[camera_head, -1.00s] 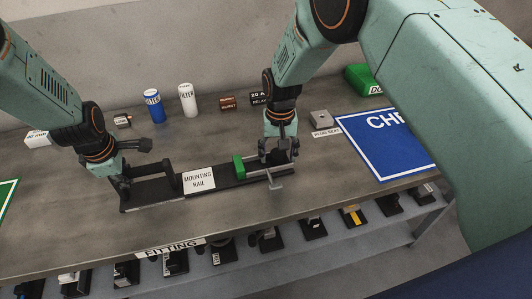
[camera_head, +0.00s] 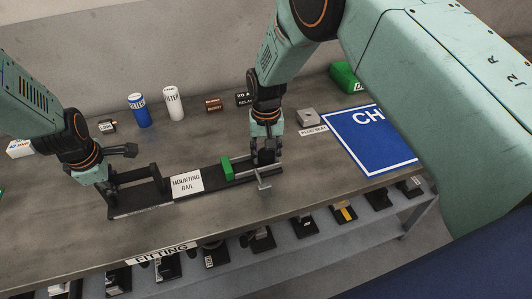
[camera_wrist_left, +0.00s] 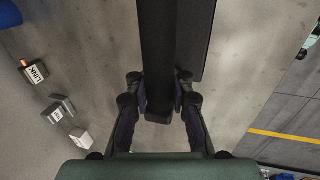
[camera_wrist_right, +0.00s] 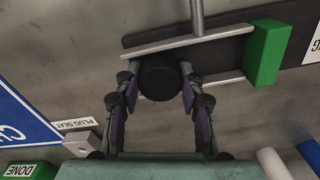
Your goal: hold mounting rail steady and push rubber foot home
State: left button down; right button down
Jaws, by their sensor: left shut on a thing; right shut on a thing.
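The black mounting rail (camera_head: 210,180), with a white label, lies on the bench. My left gripper (camera_head: 120,172) is at its left end, shut on the black bar of the rail's raised handle; the bar (camera_wrist_left: 160,50) runs between the fingers in the left wrist view. My right gripper (camera_head: 266,156) is at the rail's right end, pointing down. In the right wrist view it is shut on a round black piece, apparently the rubber foot (camera_wrist_right: 160,78), beside a metal strip. Whether the foot is fully seated cannot be told.
A green block (camera_head: 227,168) and a metal rod (camera_head: 264,180) are beside my right gripper. A plug seat (camera_head: 307,117) and blue mat (camera_head: 368,140) lie to the right. Blue (camera_head: 138,110) and white filters (camera_head: 173,103) stand behind. The bench front is clear.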

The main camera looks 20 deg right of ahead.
aim_at(253, 166)
jog(key=a, duration=0.4)
jog(key=shift+a, duration=0.1)
jog(key=c, duration=0.8)
grip_release()
notch_tip(253, 166, up, 12)
jog(key=shift+r, duration=0.1)
jog(key=shift+c, duration=0.5)
